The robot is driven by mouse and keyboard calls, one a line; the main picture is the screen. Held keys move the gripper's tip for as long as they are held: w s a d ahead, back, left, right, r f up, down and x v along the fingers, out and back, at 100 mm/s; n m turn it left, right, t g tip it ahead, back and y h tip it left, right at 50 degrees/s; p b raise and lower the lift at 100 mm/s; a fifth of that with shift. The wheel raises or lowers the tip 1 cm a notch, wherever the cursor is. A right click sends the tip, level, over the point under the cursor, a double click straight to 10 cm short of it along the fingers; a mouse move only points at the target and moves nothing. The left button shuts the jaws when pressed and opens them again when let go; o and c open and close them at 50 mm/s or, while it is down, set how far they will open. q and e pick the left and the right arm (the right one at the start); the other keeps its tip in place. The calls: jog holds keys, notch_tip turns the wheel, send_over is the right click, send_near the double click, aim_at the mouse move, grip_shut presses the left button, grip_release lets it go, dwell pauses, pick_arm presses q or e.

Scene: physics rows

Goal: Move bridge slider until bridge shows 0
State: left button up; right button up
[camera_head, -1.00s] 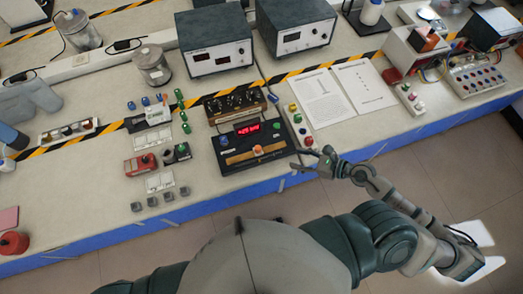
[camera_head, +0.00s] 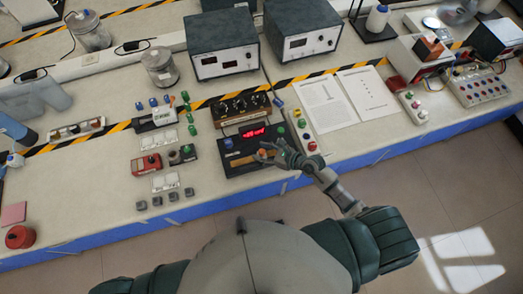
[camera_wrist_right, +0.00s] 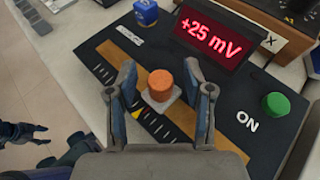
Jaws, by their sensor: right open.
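The black bridge box (camera_head: 237,164) lies on the bench in the head view. Its red display reads +25 mV (camera_wrist_right: 212,36) in the right wrist view. The orange slider knob (camera_wrist_right: 160,83) sits on a small pale carriage over a brown strip (camera_wrist_right: 125,58) with a black scale. My right gripper (camera_wrist_right: 163,95) is open, with one finger on each side of the knob; I cannot tell whether either finger touches it. In the head view my right gripper (camera_head: 268,153) is over the box and hides part of the strip. My left gripper is not clearly seen.
A green button (camera_wrist_right: 275,105) marked ON is right of the knob in the wrist view. A dark box with several knobs (camera_head: 240,106) stands behind the bridge. A strip of coloured buttons (camera_head: 303,130) and paper sheets (camera_head: 325,102) lie to the right.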

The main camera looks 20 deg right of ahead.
jog(key=shift+w+a+f, duration=0.1)
jog(key=shift+w, duration=0.05)
jog(key=shift+c, duration=0.2)
grip_shut()
jog(key=shift+d, duration=0.4)
jog(key=shift+o, duration=0.2)
grip_release()
jog(key=shift+d, duration=0.1)
jog(key=v, duration=1.2)
